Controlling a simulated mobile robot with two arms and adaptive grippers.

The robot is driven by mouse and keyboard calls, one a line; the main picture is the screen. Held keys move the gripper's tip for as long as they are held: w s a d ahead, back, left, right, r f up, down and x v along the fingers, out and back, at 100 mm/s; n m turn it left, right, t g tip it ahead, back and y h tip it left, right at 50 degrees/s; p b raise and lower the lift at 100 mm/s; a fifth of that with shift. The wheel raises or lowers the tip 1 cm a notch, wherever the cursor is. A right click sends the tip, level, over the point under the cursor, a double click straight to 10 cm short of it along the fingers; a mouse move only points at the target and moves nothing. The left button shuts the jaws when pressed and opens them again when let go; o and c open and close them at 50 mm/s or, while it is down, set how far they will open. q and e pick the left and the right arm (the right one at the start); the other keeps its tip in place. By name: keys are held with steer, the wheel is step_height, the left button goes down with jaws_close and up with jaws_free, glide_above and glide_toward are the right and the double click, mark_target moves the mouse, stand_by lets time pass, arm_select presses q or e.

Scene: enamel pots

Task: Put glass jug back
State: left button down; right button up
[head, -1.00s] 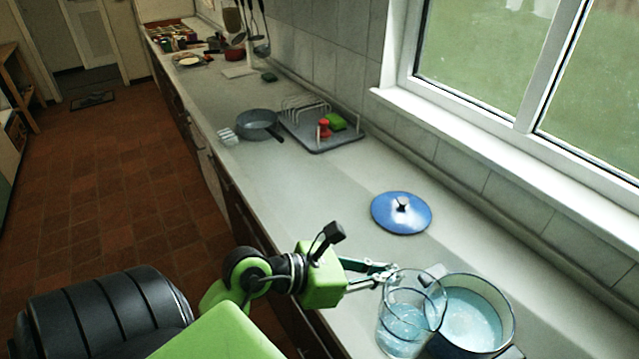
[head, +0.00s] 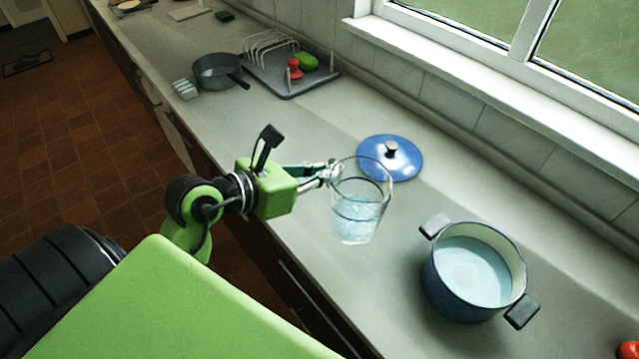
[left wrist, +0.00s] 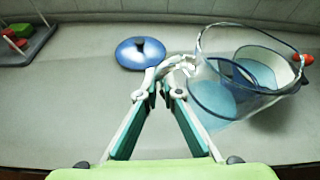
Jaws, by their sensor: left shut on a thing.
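The clear glass jug (head: 358,215) holds some pale blue liquid and stands roughly upright in the head view. My left gripper (head: 328,172) is shut on the jug at its upper left side. In the left wrist view the gripper (left wrist: 168,72) meets the jug (left wrist: 225,95) at its near left edge. Whether the jug's base touches the counter is hard to tell; it seems held above it. My right gripper is not in view.
A blue pot (head: 455,295) with pale blue liquid stands on the counter right of the jug. Its blue lid (head: 405,160) lies behind the jug. A grey pan (head: 215,72) and a drying rack tray (head: 290,88) are farther back.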

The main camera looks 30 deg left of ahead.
arm_select(q)
steer(key=w+a+f, duration=0.2)
steer(key=f, duration=0.1)
steer(key=w+a+f, duration=0.2)
steer(key=w+f, duration=0.1)
steer(key=f, duration=0.1)
steer(key=w+a+f+b, duration=0.1)
steer(key=w+a+f, duration=0.1)
steer(key=f, duration=0.1)
steer(key=shift+w+a+f, duration=0.15)
steer(key=shift+w+f, duration=0.15)
steer(key=shift+w, duration=0.1)
steer(key=shift+f, duration=0.15)
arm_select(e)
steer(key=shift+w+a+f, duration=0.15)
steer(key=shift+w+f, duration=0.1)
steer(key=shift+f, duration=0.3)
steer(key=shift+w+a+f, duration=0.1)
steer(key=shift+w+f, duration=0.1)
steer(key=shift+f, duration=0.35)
arm_select(q)
steer(key=shift+f, duration=0.2)
steer(key=c, duration=2.2)
jaws_free()
steer(key=shift+s, duration=0.1)
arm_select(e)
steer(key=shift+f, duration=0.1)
